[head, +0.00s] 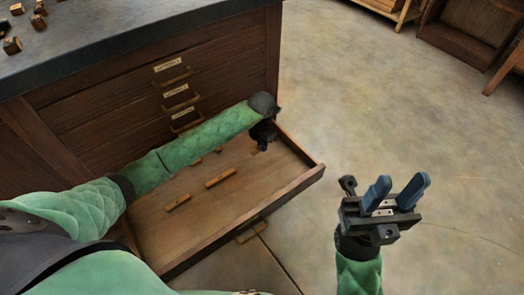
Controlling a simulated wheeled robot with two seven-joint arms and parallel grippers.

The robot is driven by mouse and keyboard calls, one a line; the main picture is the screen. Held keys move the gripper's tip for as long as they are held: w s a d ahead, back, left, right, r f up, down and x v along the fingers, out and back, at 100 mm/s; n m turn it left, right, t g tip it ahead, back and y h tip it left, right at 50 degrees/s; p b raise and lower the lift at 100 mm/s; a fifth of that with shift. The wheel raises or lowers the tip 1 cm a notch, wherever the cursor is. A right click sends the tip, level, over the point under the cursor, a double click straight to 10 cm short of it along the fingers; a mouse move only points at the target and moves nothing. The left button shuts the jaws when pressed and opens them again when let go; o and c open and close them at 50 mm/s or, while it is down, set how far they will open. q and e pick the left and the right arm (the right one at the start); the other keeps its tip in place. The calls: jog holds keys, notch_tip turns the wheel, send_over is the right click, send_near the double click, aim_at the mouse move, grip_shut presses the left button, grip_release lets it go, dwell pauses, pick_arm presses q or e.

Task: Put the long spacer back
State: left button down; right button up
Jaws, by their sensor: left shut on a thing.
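The lowest drawer (290,188) of the wooden cabinet is pulled open. My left arm reaches across it, and my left gripper (262,142) points down at the drawer's far right part. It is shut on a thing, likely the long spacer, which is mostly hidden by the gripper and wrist. Two wooden spacers, one near the middle (220,177) and one nearer the left (178,202), lie apart on the drawer floor. Small parts of other wooden pieces show beside my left forearm. My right gripper (396,193) is open and empty, with blue fingers, over the floor right of the drawer.
The cabinet's dark top (120,35) carries several small wooden and metal pieces at the far left. Shut drawers with labels and brass handles (174,75) are above the open one. The floor (410,110) to the right is clear. Wooden furniture (465,35) stands at the back right.

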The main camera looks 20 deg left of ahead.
aim_at(262, 155)
pick_arm(q)
notch_tip(262, 155, down, 4)
jog(key=shift+s+r+b, duration=0.1)
jog(key=shift+r+b, duration=0.05)
jog(key=shift+b, duration=0.25)
jog(key=shift+f, duration=0.2)
jog(key=shift+f, duration=0.1)
jog(key=c, duration=1.4)
grip_release()
